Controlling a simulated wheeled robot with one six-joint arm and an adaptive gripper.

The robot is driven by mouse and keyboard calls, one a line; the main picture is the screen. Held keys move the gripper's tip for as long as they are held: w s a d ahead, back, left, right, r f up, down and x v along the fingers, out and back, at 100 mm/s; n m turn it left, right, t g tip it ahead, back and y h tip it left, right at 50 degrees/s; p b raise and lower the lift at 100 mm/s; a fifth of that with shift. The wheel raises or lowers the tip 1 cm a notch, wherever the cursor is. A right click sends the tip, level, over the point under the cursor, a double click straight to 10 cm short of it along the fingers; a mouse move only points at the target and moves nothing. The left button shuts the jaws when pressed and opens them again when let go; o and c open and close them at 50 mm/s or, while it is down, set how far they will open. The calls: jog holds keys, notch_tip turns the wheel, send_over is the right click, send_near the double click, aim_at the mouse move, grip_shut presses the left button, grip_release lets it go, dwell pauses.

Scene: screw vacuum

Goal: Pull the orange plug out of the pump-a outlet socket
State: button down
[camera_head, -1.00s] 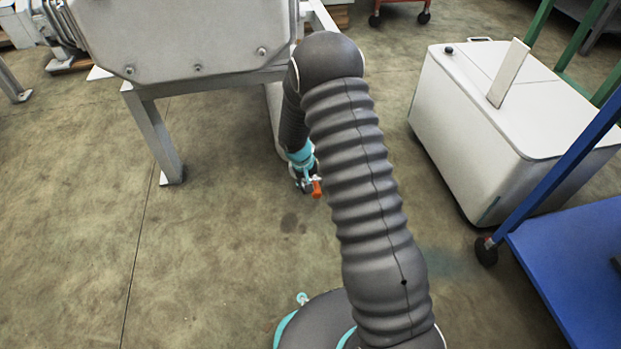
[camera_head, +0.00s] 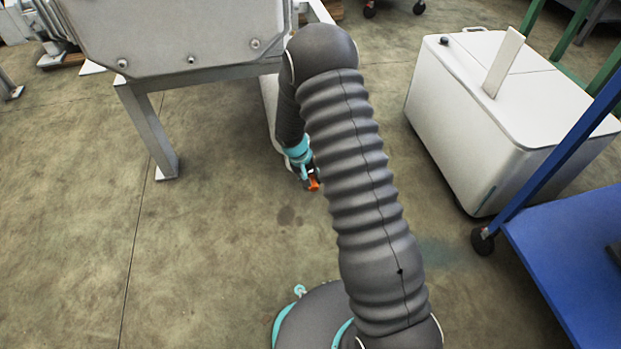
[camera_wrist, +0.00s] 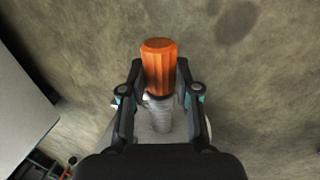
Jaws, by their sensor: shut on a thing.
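The orange plug (camera_wrist: 159,66) is held between the fingers of my gripper (camera_wrist: 160,88) in the wrist view. Its ribbed orange body points away from the gripper, and a grey ridged part (camera_wrist: 161,116) lies behind it, nearer the palm. In the head view my gripper (camera_head: 308,179) hangs low beside the grey machine's stand, and a bit of the orange plug (camera_head: 314,184) shows at its tip. Bare floor shows around the plug in the wrist view. The pump-a outlet socket cannot be made out in either view.
A large grey machine on a metal frame (camera_head: 147,128) stands at upper left. A white box-shaped cart (camera_head: 465,125) stands at right, with a blue wheeled table (camera_head: 575,240) in front of it. The floor (camera_head: 210,260) between them is open.

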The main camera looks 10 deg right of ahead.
jog(key=shift+s+b, duration=0.85)
jog(key=shift+s, duration=1.85)
